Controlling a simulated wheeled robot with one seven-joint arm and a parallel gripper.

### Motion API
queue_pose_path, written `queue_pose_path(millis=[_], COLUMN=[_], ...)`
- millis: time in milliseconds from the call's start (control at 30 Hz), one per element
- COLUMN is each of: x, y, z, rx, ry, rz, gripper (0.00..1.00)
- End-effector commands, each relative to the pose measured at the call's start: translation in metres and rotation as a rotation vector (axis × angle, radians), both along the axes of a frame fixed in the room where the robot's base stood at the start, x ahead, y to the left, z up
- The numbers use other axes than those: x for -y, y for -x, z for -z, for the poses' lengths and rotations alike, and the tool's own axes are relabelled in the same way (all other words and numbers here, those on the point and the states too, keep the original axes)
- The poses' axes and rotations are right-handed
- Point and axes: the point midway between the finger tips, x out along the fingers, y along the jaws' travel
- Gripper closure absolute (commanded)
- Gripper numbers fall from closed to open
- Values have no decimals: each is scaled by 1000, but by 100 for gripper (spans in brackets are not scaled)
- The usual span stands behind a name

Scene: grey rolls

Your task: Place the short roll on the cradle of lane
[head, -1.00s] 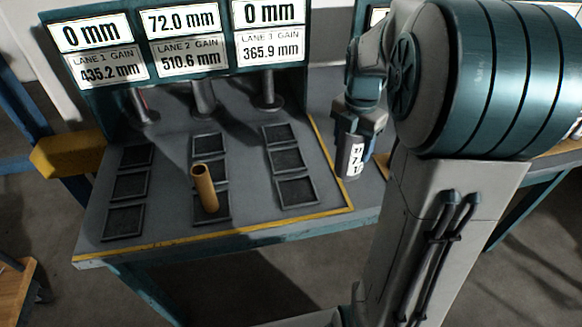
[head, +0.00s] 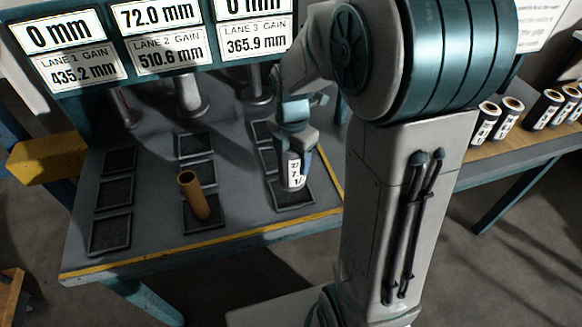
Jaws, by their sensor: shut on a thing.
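My gripper (head: 296,155) is shut on a short dark roll with a white printed label (head: 293,174). It holds the roll label outward over the right-hand column of square pads, lane 3. The roll's lower end shows in front of the back edge of the nearest lane 3 pad (head: 292,199). I cannot tell whether it touches. Lane 2's nearest pad (head: 189,226) bears a tan tube (head: 195,196). The pads of lane 1 (head: 108,234) are empty. The far lane 3 pads are partly hidden by my arm.
Sign boards above the lanes read 0 mm for lane 1 (head: 61,35), 72.0 mm for lane 2 (head: 157,14) and 0 mm for lane 3 (head: 254,7). Several dark labelled rolls (head: 545,108) stand on a side table at right. A yellow block (head: 45,157) juts in at left.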

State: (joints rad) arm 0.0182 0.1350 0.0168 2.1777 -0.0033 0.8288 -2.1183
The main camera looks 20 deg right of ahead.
Motion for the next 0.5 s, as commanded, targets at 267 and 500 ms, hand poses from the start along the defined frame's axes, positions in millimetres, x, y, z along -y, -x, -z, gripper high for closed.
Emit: queue_pose_path(millis=[267, 500], x=[-4, -4], y=[1, 0], z=[32, 43], rx=[-4, 1], ry=[0, -1], rz=[-1, -2], gripper=[66, 66])
